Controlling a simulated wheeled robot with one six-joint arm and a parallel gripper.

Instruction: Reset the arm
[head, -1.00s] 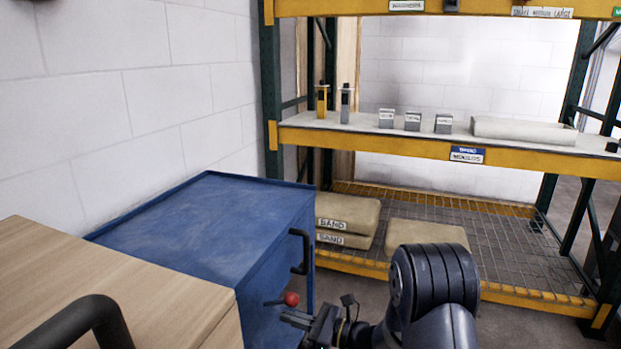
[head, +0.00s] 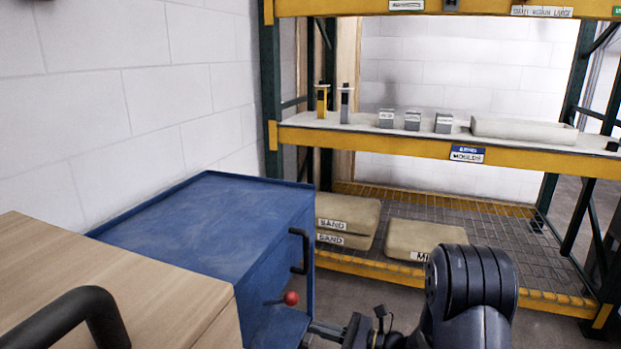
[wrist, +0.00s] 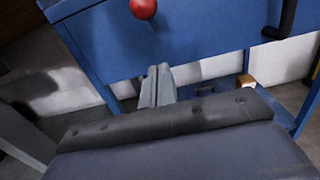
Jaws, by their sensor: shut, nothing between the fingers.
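My gripper (head: 318,329) is low in the head view, in front of the blue cabinet (head: 205,235), just below and right of a red ball-shaped knob (head: 291,298). The arm's dark rounded joint stands to its right. In the wrist view my gripper (wrist: 158,78) has its two grey fingers together with nothing between them. The red knob (wrist: 143,8) shows beyond the fingertips, at the top edge, apart from them. The blue cabinet (wrist: 190,40) front fills the upper part of that view.
A wood-topped unit (head: 110,270) with a black handle (head: 75,315) stands at the left front. A black handle (head: 300,252) sticks out of the cabinet. A yellow and green rack (head: 400,140) with sand bags (head: 345,222) and small blocks stands behind. Floor shows between cabinet and rack.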

